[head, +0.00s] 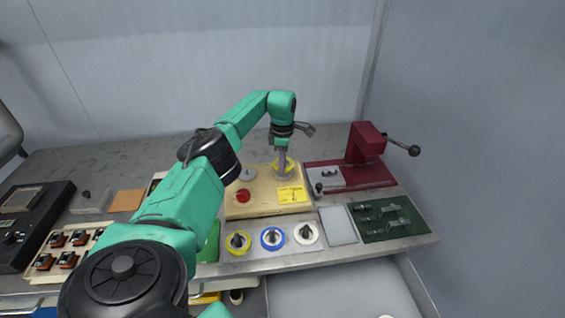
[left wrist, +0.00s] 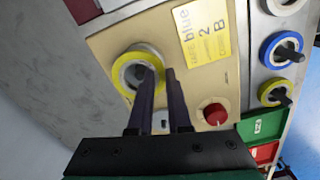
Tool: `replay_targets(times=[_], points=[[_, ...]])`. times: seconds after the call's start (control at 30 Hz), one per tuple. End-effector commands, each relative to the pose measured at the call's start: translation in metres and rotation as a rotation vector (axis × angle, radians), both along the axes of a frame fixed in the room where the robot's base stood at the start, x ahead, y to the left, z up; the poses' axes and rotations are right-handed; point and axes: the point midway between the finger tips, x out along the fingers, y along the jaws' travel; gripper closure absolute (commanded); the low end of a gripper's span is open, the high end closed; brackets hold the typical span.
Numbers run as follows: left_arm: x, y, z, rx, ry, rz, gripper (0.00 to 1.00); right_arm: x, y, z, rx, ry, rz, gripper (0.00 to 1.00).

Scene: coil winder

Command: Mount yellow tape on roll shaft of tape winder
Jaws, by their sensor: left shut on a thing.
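The tape winder is a beige block (head: 262,206) with a red button (head: 243,196) and a yellow note. A yellow tape roll (head: 277,167) is at its far right; in the left wrist view it is a yellow ring (left wrist: 122,80) around a pale core. The roll shaft is not clearly visible, and I cannot tell how far the roll sits on it. My left gripper (head: 283,153) points down at the roll. Its fingers (left wrist: 160,76) are shut on the near rim, one inside the ring. My right gripper is in neither view.
Yellow (head: 238,252), blue (head: 272,248) and white (head: 306,243) rolls stand on pegs along the front. A red press (head: 365,145) with a lever stands right of the winder. A green board (head: 390,229) and a grey plate (head: 338,226) lie front right.

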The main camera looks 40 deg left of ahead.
Motion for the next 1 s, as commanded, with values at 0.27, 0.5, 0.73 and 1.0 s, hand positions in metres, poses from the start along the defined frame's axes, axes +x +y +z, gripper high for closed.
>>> replay_targets(times=[0.27,0.5,0.73,1.0], points=[[0.000,0.000,-0.010,0.000,0.000,0.000,1.00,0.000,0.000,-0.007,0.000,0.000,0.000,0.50],[0.000,0.000,-0.017,0.000,0.001,0.000,1.00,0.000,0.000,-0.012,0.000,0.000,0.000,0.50],[0.000,0.000,-0.024,0.000,0.001,0.000,1.00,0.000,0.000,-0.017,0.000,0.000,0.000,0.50],[0.001,0.001,-0.022,0.001,-0.003,0.000,0.49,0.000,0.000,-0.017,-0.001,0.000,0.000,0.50]])
